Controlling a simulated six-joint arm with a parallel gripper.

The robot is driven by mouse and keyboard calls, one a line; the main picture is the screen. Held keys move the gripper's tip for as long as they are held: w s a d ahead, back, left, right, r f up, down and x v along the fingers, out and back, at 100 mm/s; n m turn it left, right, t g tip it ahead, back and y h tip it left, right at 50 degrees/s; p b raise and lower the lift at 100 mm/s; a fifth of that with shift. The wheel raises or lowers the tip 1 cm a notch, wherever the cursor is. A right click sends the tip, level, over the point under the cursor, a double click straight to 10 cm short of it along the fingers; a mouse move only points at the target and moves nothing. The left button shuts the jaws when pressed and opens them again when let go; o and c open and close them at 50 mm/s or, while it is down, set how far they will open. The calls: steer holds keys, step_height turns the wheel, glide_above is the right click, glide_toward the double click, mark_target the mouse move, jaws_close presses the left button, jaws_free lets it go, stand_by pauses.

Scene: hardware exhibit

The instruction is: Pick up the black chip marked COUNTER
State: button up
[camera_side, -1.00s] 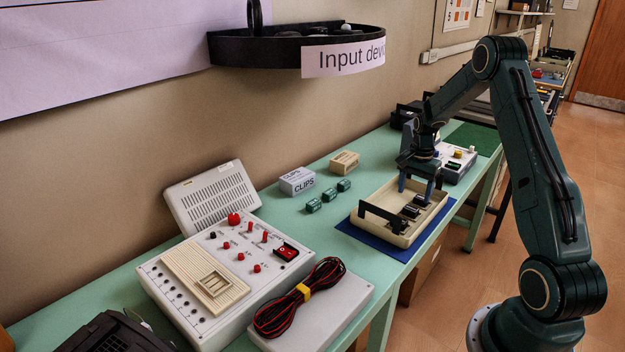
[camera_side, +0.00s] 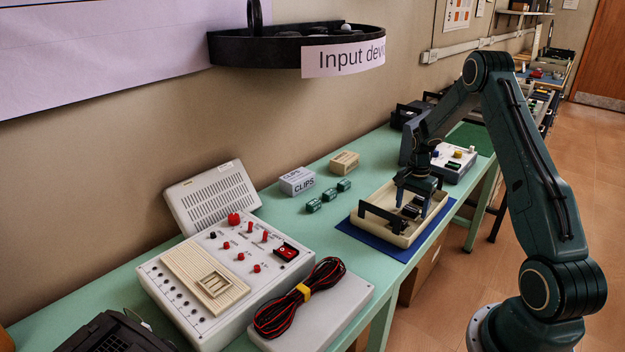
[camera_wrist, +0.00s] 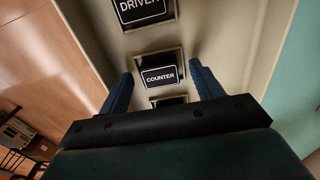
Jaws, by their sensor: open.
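The black chip marked COUNTER (camera_wrist: 160,77) lies in the cream tray (camera_wrist: 213,22), near the middle of the wrist view. My gripper (camera_wrist: 160,80) is open, with one blue finger on each side of the chip and a gap to both sides. The fingers do not visibly touch it. In the side view my gripper (camera_side: 413,205) is down in the cream tray (camera_side: 402,238) and hides part of the chips there. A chip marked DRIVER (camera_wrist: 143,10) lies just beyond COUNTER. Another dark chip (camera_wrist: 169,101) lies nearer, partly hidden behind my gripper.
The tray stands on a blue mat (camera_side: 372,240) on the green bench. A dark bracket (camera_side: 383,216) rises at the tray's left end. A white box (camera_side: 452,162) stands behind my gripper, and small green blocks (camera_side: 329,194) lie to the left.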

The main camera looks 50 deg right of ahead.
mark_target(411, 208)
stand_by(0.3)
steer(key=c, duration=1.1)
steer(key=shift+o, duration=0.2)
steer(key=shift+r, duration=0.1)
step_height(411, 208, up, 20)
stand_by(0.4)
